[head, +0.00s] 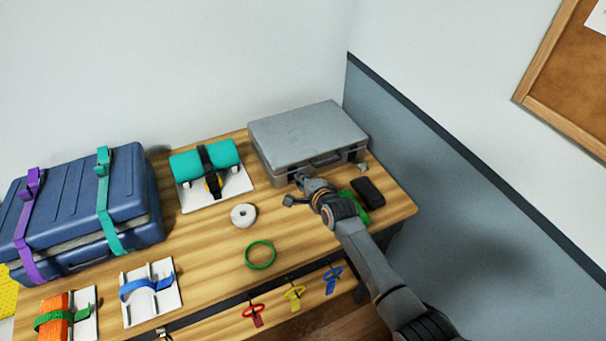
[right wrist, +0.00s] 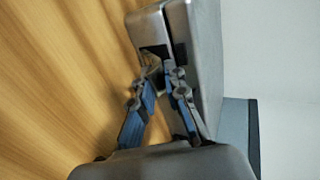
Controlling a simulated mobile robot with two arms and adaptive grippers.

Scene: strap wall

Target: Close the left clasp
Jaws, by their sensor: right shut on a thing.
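A closed grey hard case (head: 300,132) stands at the back right of the wooden table, its handle (head: 325,160) on the front face. My right gripper (head: 298,188) is at the left end of that front face, where the left clasp is. In the right wrist view its two fingers (right wrist: 163,84) come together on a small metal piece, the left clasp (right wrist: 153,66), against the case edge (right wrist: 185,40). The fingers partly hide the clasp, so I cannot tell its exact angle. My left gripper is not in view.
A white tape roll (head: 243,215) and a green ring (head: 260,254) lie left of my right arm. A black box (head: 369,192) lies right of it. A strapped blue suitcase (head: 85,205) and a teal roll (head: 204,161) are further left. The wall stands close on the right.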

